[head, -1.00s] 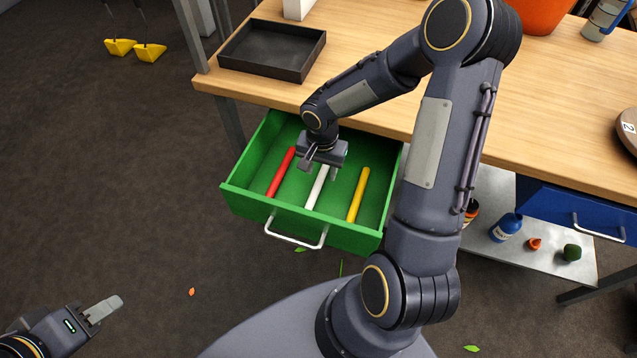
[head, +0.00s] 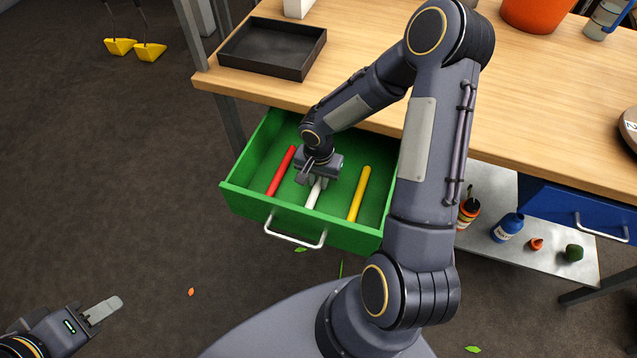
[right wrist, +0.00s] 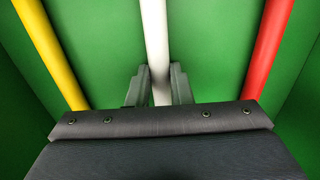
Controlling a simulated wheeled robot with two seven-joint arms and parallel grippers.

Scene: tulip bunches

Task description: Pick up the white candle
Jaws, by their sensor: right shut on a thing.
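The white candle (head: 314,195) lies in the open green drawer (head: 233,191), between a red candle (head: 281,171) and a yellow candle (head: 359,194). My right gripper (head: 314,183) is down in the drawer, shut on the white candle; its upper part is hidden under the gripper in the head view. In the right wrist view the white candle (right wrist: 155,45) runs between the two fingers (right wrist: 158,86). The candle still appears to be on the drawer floor. My left gripper (head: 103,310) is at the lower left, away from the drawer; its finger opening cannot be made out.
The wooden tabletop (head: 460,110) overhangs the back of the drawer. A black tray (head: 272,48) stands on it. The drawer has a front handle (head: 297,240). A blue drawer (head: 570,210) and a lower shelf with several small items are at the right.

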